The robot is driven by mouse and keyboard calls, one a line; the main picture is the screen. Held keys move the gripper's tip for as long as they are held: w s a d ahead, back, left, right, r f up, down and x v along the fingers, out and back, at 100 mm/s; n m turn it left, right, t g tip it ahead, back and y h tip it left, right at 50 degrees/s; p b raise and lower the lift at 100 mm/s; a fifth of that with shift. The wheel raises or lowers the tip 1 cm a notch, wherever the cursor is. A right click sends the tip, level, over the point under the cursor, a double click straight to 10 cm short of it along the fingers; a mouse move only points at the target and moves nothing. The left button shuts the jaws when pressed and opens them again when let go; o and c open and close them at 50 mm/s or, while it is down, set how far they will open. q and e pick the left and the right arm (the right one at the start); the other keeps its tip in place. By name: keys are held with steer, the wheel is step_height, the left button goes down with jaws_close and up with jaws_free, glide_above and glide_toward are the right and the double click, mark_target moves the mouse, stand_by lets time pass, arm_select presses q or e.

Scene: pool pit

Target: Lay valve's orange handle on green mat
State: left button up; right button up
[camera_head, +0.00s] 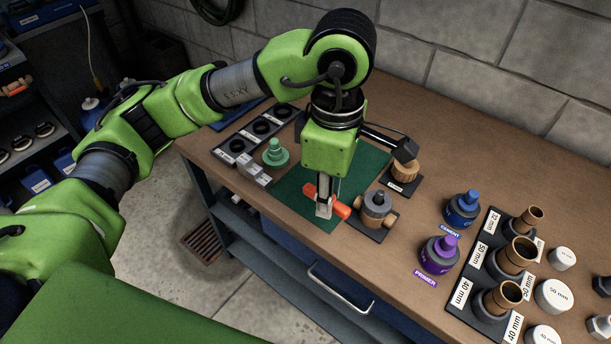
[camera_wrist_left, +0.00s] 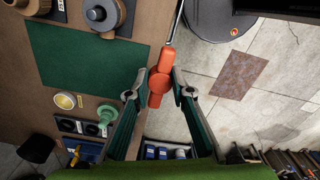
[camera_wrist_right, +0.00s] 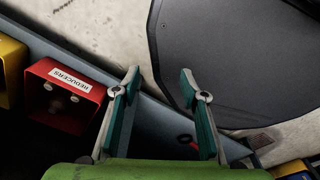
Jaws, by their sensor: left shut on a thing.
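The valve's orange handle (camera_head: 340,208) is held in my left gripper (camera_head: 323,207). In the left wrist view the orange handle (camera_wrist_left: 160,75) lies between the two fingers of the left gripper (camera_wrist_left: 160,92). The green mat (camera_head: 288,205) lies on the workbench; the head view shows the handle in front of its near right part. In the left wrist view the green mat (camera_wrist_left: 85,55) is left of the handle, which appears against the bench edge and floor. The grey valve body (camera_head: 376,204) stands on a dark pad right of the mat. My right gripper (camera_wrist_right: 161,85) is open and empty.
A green fitting (camera_head: 275,153) and a dark tray of rings (camera_head: 262,127) stand left of the mat. A wooden-topped piece (camera_head: 405,173) is behind the valve. Blue (camera_head: 462,208) and purple (camera_head: 439,254) cans stand further right. A red bin (camera_wrist_right: 65,95) is near my right gripper.

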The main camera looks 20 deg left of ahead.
arm_select(q)
steer(key=w+a+f+p, duration=0.1)
steer(key=w+a+f, duration=0.1)
steer(key=w, duration=0.1)
steer(key=w+a+f+p, duration=0.1)
steer(key=w+a+f, duration=0.1)
steer(key=w+f, duration=0.1)
steer(key=w+a+f+p, duration=0.1)
steer(key=w+a+f, duration=0.1)
steer(key=w+a, duration=0.1)
steer(key=shift+f, duration=0.35)
steer(key=shift+w+a+f+p, duration=0.2)
steer(key=shift+w+f+p, duration=0.15)
steer(key=shift+f, duration=0.15)
steer(key=f, duration=0.1)
steer(key=f+p, duration=0.1)
steer(key=f, duration=0.1)
steer(key=shift+w+a+p, duration=0.15)
steer(key=shift+a+p, duration=0.1)
steer(key=shift+p, duration=0.1)
steer(key=shift+f, duration=0.45)
arm_select(e)
steer(key=r, duration=0.2)
steer(key=d+r, duration=0.1)
steer(key=r, duration=0.2)
steer(key=shift+d+r, duration=0.2)
steer(key=shift+r, duration=0.1)
steer(key=shift+d, duration=0.1)
